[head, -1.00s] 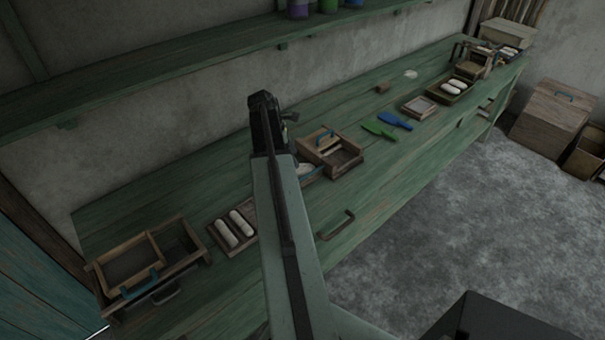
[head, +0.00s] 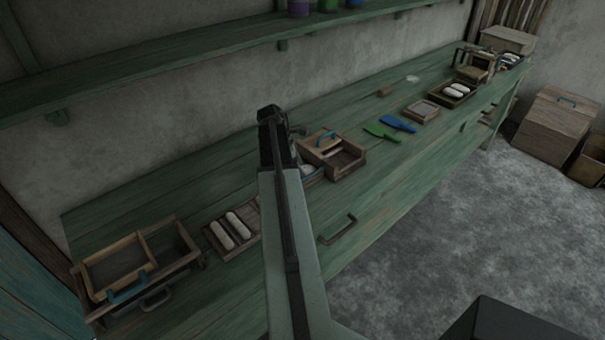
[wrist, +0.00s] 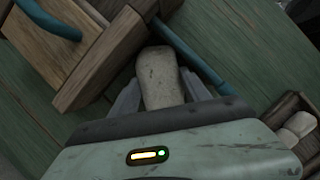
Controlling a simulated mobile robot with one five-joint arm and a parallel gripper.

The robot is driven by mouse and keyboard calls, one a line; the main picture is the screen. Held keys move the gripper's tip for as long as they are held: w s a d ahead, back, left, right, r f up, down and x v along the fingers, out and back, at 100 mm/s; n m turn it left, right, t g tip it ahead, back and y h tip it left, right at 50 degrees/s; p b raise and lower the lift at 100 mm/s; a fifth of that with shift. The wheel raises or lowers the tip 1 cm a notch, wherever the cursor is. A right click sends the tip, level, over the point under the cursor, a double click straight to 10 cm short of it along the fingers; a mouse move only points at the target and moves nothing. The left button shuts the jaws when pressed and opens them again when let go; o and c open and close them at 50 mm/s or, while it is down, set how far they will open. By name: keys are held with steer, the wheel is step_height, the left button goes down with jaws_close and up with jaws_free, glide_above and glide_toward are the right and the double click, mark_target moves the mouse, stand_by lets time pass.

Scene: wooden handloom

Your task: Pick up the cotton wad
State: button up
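The cotton wad, pale, greyish and speckled (wrist: 160,78), is in the wrist view between the two grey fingers of my gripper (wrist: 161,88). Both fingers appear to press its sides, and the gripper body hides its lower end. In the head view my gripper (head: 285,135) is at the end of the arm above the green bench, left of a wooden box with a blue handle (head: 340,160). A small light-grey shape shows beside it there, too small to tell apart from a finger.
The box wall (wrist: 100,60) and a blue bar lie close beyond the wad. Green (head: 381,133) and blue (head: 398,124) tools lie to the right. A shelf (head: 150,75) runs above.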

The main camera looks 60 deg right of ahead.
steer(key=shift+c, duration=0.7)
step_height(320, 180, up, 10)
steer(key=p, duration=1)
